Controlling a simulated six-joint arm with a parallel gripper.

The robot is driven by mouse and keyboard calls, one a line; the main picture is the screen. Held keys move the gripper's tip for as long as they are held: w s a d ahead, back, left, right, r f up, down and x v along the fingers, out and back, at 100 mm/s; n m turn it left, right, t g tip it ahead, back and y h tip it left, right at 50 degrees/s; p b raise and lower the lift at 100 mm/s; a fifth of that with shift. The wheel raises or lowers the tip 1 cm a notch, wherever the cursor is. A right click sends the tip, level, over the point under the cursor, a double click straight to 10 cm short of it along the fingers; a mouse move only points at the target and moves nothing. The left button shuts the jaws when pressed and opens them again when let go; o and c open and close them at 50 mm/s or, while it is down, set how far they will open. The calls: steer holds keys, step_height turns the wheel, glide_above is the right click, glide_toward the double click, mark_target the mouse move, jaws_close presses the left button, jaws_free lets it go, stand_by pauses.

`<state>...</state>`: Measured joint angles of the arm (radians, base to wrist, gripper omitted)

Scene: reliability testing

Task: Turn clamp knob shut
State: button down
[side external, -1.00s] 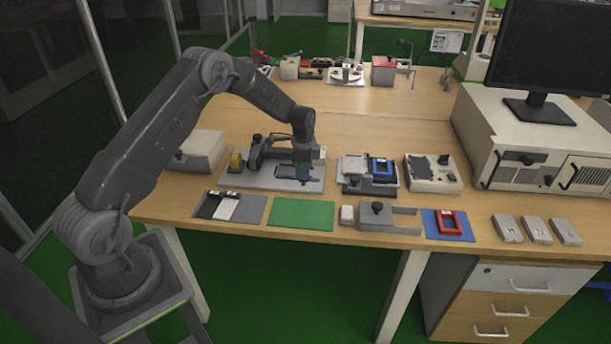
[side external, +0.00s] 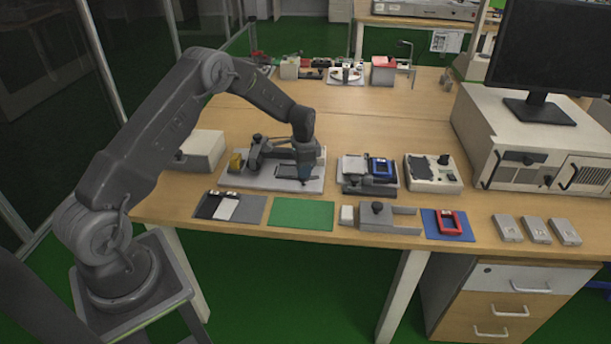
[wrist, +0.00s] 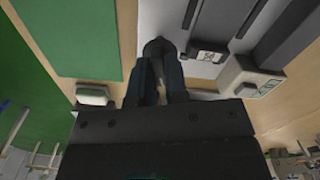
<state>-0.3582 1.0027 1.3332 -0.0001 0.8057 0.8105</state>
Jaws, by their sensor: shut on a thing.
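The test fixture has a pale grey base plate (side external: 236,181) with a dark clamp arm (side external: 268,150) at its back; the plate also shows in the wrist view (wrist: 163,15). My gripper (side external: 305,181) points down over the plate's right part. In the wrist view my gripper (wrist: 159,75) has its two dark fingers close together on a small dark grey piece, the clamp knob (wrist: 157,48). The fingers hide most of the knob, so I cannot tell how far it is turned.
A green mat (side external: 302,215) lies in front of the fixture. A dark fixture with a blue frame (side external: 380,167) and a control box (side external: 433,175) stand to the right. Other parts line the front edge.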

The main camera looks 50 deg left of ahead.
steer(key=n, duration=0.7)
steer(key=shift+f+n, duration=0.15)
steer(key=shift+n, duration=3.45)
steer(key=c, duration=1.3)
jaws_free()
steer(key=shift+r, duration=2.35)
